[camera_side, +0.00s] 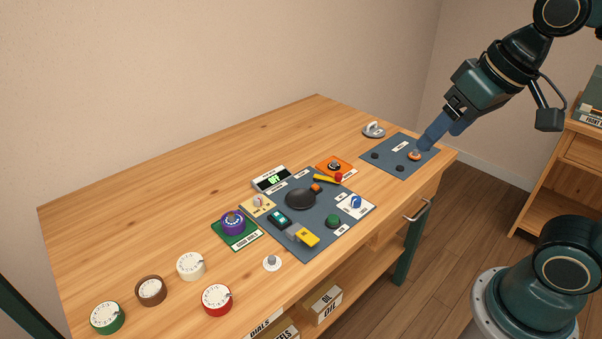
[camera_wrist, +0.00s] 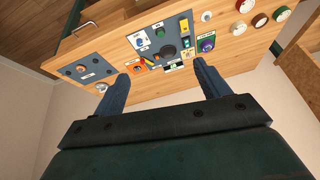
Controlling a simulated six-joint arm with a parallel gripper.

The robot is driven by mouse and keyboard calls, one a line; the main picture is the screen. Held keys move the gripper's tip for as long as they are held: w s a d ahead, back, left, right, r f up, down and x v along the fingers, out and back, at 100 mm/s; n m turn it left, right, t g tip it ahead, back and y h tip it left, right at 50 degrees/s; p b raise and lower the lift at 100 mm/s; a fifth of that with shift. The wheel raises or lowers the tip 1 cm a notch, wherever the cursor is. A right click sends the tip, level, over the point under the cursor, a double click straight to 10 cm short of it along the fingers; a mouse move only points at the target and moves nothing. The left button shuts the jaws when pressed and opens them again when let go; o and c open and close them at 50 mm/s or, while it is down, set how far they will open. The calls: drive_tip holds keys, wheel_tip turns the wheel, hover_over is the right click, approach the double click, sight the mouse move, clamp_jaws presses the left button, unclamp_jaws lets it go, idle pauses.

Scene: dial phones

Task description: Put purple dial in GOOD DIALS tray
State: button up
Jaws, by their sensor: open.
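The purple dial (camera_side: 232,221) sits on the green tray (camera_side: 246,243), whose white label appears to read GOOD DIALS. The dial lies face up within the tray's outline, and in the wrist view it (camera_wrist: 207,45) shows small beyond the right finger. My gripper (camera_side: 424,146) is open with nothing between its fingers. In the side view it appears over the small blue-grey mat (camera_side: 391,143) at the right end of the table, well apart from the purple dial. Both blue fingers (camera_wrist: 161,72) show in the wrist view.
A larger grey mat (camera_side: 316,247) with a black round pad (camera_side: 300,199) and several small parts fills the middle. An orange tray (camera_side: 336,167) lies behind it. Red (camera_side: 217,300), brown (camera_side: 150,291), green (camera_side: 107,317) and cream (camera_side: 190,266) dials stand at the left. The back left tabletop is clear.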

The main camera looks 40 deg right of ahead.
drive_tip(key=shift+n, duration=0.7)
drive_tip(key=s, duration=0.1)
drive_tip(key=s+f, duration=0.2)
drive_tip(key=s, duration=0.1)
drive_tip(key=shift+s+d+f, duration=0.1)
drive_tip(key=shift+d+f, duration=0.15)
drive_tip(key=shift+d, duration=0.05)
idle(0.4)
